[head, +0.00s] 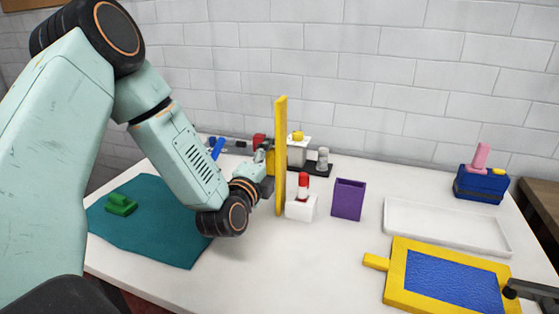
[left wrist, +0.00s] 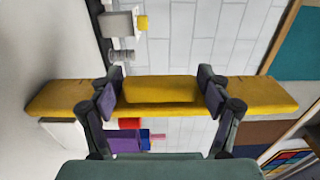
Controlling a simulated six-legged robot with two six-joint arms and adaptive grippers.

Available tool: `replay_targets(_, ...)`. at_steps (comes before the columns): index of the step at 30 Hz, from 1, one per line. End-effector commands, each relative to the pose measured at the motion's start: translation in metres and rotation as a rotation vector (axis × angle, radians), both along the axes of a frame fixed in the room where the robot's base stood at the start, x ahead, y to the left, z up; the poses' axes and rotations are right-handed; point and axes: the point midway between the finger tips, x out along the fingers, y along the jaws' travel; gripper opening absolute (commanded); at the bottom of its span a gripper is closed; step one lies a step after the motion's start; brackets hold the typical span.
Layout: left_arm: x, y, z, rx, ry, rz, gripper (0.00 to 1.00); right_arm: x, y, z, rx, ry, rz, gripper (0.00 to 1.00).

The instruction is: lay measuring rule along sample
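My left gripper (head: 268,172) is shut on a raised block in the middle of the yellow measuring rule (head: 281,150). The rule stands upright above the table in the head view. In the left wrist view the rule (left wrist: 258,93) runs across the picture between and past the fingers (left wrist: 160,95). Whether its lower end touches the table cannot be told. A teal cloth (head: 160,240), which looks like the sample, lies flat at the left, apart from the rule. A green block (head: 121,204) with a grip sits on it. A dark tip (head: 512,290), probably my right gripper, shows at the right edge.
On the white table (head: 335,265) stand a white holder (head: 301,208) with a red-and-white piece, a purple box (head: 348,199), a white tray (head: 440,228), a yellow-framed blue pad (head: 450,280) and a blue box (head: 481,185). The front middle is clear.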

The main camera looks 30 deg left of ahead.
Motion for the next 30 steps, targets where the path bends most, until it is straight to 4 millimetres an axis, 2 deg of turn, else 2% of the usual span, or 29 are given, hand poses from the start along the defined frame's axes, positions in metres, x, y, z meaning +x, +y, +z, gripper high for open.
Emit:
replay_targets(2, 0.000, 0.000, 0.000, 0.000, 0.000, 0.000, 0.67, 0.000, 0.000, 0.000, 0.000, 0.000, 0.000, 0.35)
replay_targets(18, 0.000, 0.000, 0.000, 0.000, -0.001, 0.000, 0.22, 0.000, 0.000, 0.000, 0.000, 0.000, 0.000, 0.35)
replay_targets(24, 0.000, 0.000, 0.005, -0.001, -0.002, 0.001, 0.22, 0.000, 0.000, 0.002, 0.000, 0.000, 0.000, 0.35)
replay_targets(26, 0.000, 0.001, 0.012, -0.001, -0.004, 0.002, 0.22, 0.000, 0.000, 0.005, 0.000, 0.000, 0.000, 0.35)
replay_targets(30, 0.000, 0.000, 0.040, -0.002, -0.006, 0.001, 0.22, 0.000, 0.000, 0.018, 0.000, 0.000, 0.000, 0.35)
